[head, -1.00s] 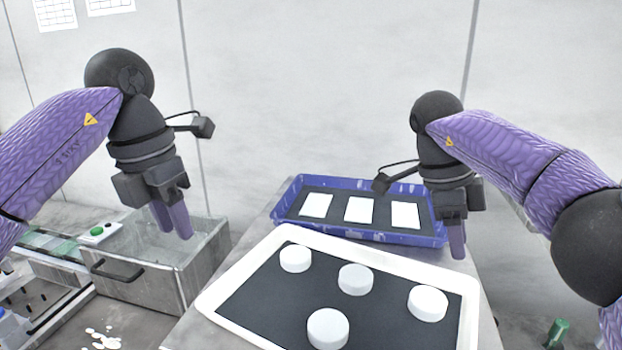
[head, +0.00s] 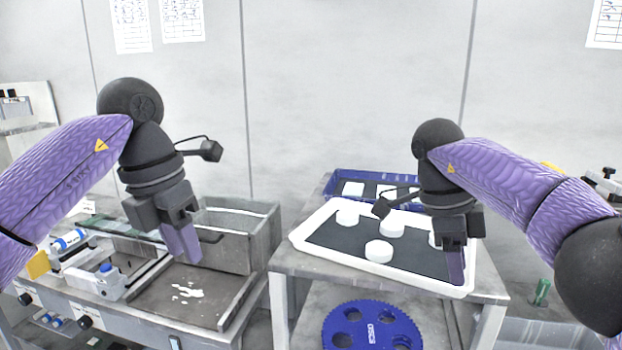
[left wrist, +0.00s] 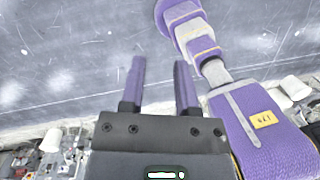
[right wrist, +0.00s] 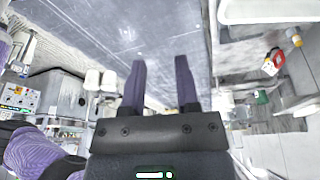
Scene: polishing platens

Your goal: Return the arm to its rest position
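My left gripper (head: 183,246) hangs at the left in the head view, in front of the grey metal basin. In the left wrist view its two purple fingers (left wrist: 160,82) stand apart with nothing between them. My right gripper (head: 456,264) hangs over the right part of the white tray and hides part of it. In the right wrist view its fingers (right wrist: 160,82) are also apart and empty. Both arms are bent, with the grippers pointing down.
A white tray (head: 305,242) with a dark mat holds several white discs (head: 379,251). Behind it is a blue tray (head: 330,190) with white squares. A blue toothed disc (head: 372,328) lies on the lower shelf. A grey basin (head: 262,240) stands on the left bench.

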